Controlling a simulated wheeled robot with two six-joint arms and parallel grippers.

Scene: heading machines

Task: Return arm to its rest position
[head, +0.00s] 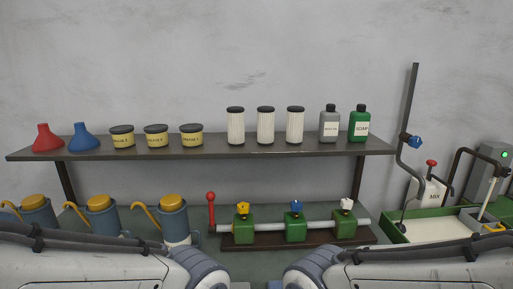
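My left arm (90,265) reaches in from the left along the bottom edge, with its dark grey joint (200,266) near the middle. My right arm (420,268) mirrors it from the right, with its joint (305,266) near the middle. A gap lies between the two joints. Both arms are low in the picture, in front of the bench. Neither gripper's fingers show, and nothing held by them can be seen.
A dark shelf (215,152) bears red and blue funnels, tubs, white filters and two bottles. Below stand blue canisters (173,222) with yellow lids, a red-knobbed lever (211,208) and a pipe with green valves (295,228). A green tray (395,233) and mixing equipment are at right.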

